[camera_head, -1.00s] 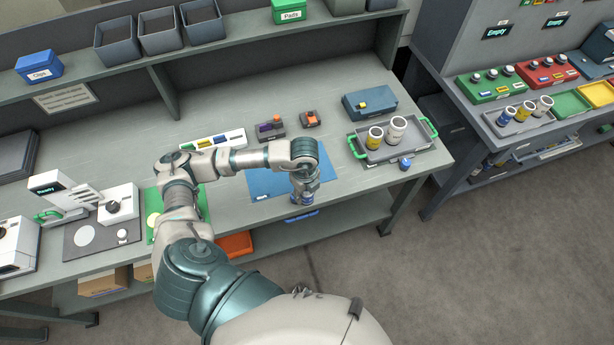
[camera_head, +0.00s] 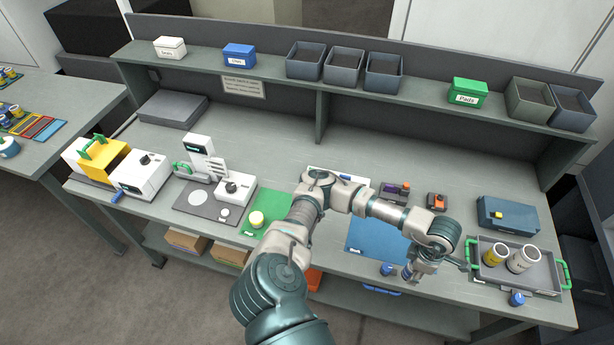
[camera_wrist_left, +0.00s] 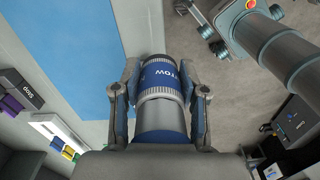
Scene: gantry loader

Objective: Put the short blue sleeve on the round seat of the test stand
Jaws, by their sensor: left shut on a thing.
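My left gripper (camera_head: 411,270) is at the front edge of the bench, just right of the blue mat's front. It is shut on a blue sleeve (camera_wrist_left: 160,80) with white lettering and silvery knurled rings, held between both fingers in the wrist view. My right gripper is not in view.
A grey tray (camera_head: 548,287) with green handles holds yellow and white jars. The blue mat (camera_head: 372,239) is mostly clear. A white machine (camera_head: 233,187) stands right of the test stand.

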